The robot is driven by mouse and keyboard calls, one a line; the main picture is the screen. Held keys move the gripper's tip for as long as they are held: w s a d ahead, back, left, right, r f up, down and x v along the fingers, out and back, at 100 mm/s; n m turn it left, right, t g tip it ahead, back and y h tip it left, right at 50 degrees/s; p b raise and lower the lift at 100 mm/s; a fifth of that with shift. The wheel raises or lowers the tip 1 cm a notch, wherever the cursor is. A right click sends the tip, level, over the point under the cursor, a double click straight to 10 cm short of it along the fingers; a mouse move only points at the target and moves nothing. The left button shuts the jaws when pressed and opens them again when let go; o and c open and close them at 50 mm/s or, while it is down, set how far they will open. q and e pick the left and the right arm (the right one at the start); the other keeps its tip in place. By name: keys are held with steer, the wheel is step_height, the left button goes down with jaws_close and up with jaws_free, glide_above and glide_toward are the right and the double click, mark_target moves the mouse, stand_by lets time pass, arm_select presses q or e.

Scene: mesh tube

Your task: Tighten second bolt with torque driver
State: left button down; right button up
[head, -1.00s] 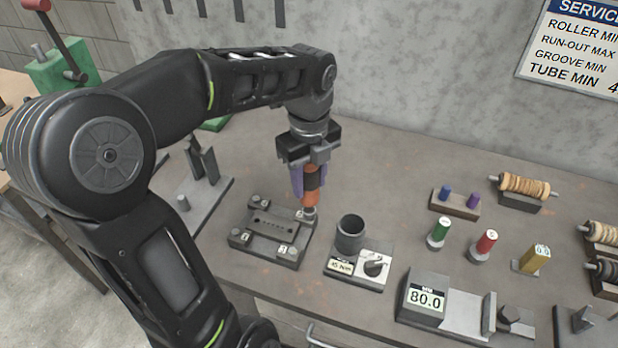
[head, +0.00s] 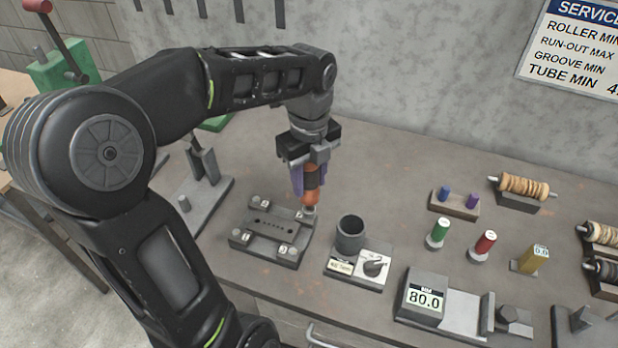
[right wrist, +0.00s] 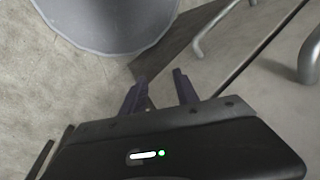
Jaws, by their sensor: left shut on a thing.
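My left gripper (head: 309,178) is shut on the orange and black torque driver (head: 311,188) and holds it upright. The driver's lower end is at the back right corner of the dark bolt plate (head: 270,226), over the bolt there; whether it touches the bolt cannot be told. Other corner bolts show at the back left (head: 257,202), front left (head: 242,236) and front right (head: 288,250). My right gripper (right wrist: 158,82) shows only in the right wrist view, its two fingers apart with nothing between them.
A dark cup holder (head: 350,234) with a small dial block (head: 373,264) stands right of the plate. A gauge reading 80.0 (head: 424,298) is further right. Colored plugs and spools fill the right side. A metal stand (head: 203,165) is behind left. The bench behind the driver is clear.

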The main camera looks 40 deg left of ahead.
arm_select(q)
step_height(320, 180, up, 6)
steer(key=p, duration=0.4)
steer(key=shift+f, duration=0.25)
steer(key=shift+w, duration=0.1)
stand_by(0.5)
